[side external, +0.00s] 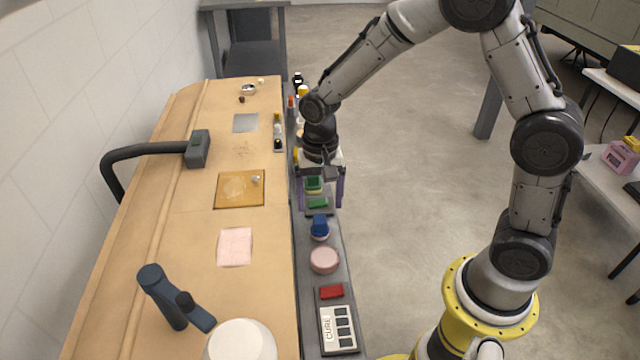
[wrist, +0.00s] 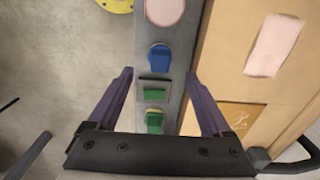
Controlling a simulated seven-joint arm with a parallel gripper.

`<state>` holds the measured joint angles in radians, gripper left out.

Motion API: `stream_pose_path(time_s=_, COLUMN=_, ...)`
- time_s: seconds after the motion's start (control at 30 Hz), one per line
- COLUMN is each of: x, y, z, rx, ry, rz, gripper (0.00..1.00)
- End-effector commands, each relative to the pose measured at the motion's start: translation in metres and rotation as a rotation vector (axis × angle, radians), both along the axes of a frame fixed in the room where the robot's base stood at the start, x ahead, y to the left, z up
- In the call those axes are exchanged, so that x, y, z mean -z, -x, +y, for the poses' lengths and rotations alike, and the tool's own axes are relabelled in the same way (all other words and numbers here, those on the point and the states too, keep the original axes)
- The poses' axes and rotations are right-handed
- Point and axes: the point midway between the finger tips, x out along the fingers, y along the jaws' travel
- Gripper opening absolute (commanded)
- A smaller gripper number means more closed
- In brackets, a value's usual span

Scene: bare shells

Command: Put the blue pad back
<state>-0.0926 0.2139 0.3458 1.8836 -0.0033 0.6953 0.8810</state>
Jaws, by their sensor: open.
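The blue pad (side external: 320,222) sits on the narrow grey ledge, on what looks like a small round blue-and-white base. It also shows in the wrist view (wrist: 159,55), just beyond my fingertips. My gripper (side external: 320,204) points down over the ledge, open and empty, with its purple fingers apart. In the wrist view my gripper (wrist: 158,74) has a green pad (wrist: 154,95) on a dark holder between its fingers, below them. A second green piece (wrist: 154,122), with some yellow, lies closer to the gripper's body. I cannot tell how high the fingertips are above the ledge.
The grey ledge (side external: 347,295) also bears a round pink pad (side external: 324,260), a red block (side external: 331,292) and a labelled slotted tray (side external: 338,330). Bottles stand at its far end. The wooden bench (side external: 190,235) alongside carries a pink cloth (side external: 235,246) and an amber board (side external: 228,190).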

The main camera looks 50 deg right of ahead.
Motion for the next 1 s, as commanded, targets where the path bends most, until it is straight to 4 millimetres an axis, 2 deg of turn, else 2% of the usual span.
stream_pose_path(time_s=0.03, x=-0.011, y=-0.001, z=0.000, rx=0.000, ry=-0.001, rz=-0.005, gripper=0.84)
stream_pose_path(time_s=0.2, x=-0.034, y=0.000, z=0.000, rx=0.000, ry=-0.001, rz=-0.002, gripper=0.84)
stream_pose_path(time_s=0.47, x=-0.046, y=0.001, z=0.000, rx=-0.002, ry=0.000, rz=0.000, gripper=0.84)
stream_pose_path(time_s=0.57, x=-0.056, y=0.005, z=-0.002, rx=-0.025, ry=-0.001, rz=-0.020, gripper=0.84)
stream_pose_path(time_s=0.67, x=-0.081, y=0.020, z=-0.006, rx=-0.091, ry=-0.003, rz=-0.066, gripper=0.84)
stream_pose_path(time_s=0.77, x=-0.114, y=0.046, z=-0.012, rx=-0.199, ry=0.005, rz=-0.138, gripper=0.84)
stream_pose_path(time_s=0.9, x=-0.151, y=0.093, z=-0.021, rx=-0.369, ry=0.035, rz=-0.243, gripper=0.84)
stream_pose_path(time_s=1.0, x=-0.167, y=0.129, z=-0.026, rx=-0.488, ry=0.069, rz=-0.315, gripper=0.84)
